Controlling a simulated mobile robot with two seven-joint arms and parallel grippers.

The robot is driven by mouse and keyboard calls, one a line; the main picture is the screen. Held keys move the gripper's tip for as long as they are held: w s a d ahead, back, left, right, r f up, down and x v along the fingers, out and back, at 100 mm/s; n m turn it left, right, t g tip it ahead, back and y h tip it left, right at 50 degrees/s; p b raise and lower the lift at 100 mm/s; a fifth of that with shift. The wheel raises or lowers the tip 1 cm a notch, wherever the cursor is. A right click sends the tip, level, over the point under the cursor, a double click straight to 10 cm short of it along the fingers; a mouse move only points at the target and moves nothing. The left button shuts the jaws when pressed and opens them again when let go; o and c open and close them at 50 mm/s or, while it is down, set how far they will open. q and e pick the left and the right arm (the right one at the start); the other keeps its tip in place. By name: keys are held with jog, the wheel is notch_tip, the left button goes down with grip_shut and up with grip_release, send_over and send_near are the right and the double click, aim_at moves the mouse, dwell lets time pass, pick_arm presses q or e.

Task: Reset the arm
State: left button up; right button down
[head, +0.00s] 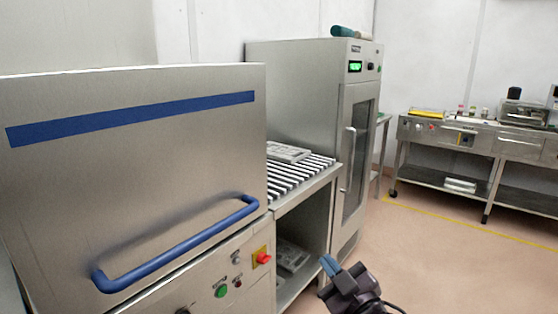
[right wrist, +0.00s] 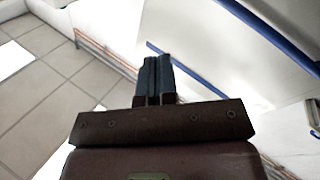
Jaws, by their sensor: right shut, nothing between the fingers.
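My right gripper (head: 328,264) shows at the bottom middle of the head view, in front of the lower part of the roller table. Its blue fingers are together with nothing between them. In the right wrist view the two fingers (right wrist: 159,75) lie side by side and point up the picture, touching nothing. My left gripper is in neither view.
A steel machine with a blue handle (head: 178,245) fills the left. A roller table (head: 300,177) carries a grey mould (head: 288,151). A tall cabinet (head: 310,85) stands behind it. A steel bench (head: 475,133) is at the far right. Floor (head: 440,255) is clear on the right.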

jog(key=s+d+f+m+g+h, duration=0.1)
jog(key=s+d+f+m+h, duration=0.35)
jog(key=d+f, duration=0.4)
jog(key=s+d+f+m+g+h+p, duration=0.1)
jog(key=s+d+f+m+g+h, duration=0.1)
jog(key=s+f, duration=0.7)
jog(key=s+d+f+m+g+h, duration=0.1)
jog(key=s+d+f+m+g, duration=0.2)
jog(key=s+d+f, duration=0.4)
jog(key=s+f, duration=0.3)
jog(key=s, duration=0.5)
jog(key=shift+g+h+p, duration=0.35)
jog(key=shift+g+p, duration=0.05)
jog(key=shift+a, duration=0.1)
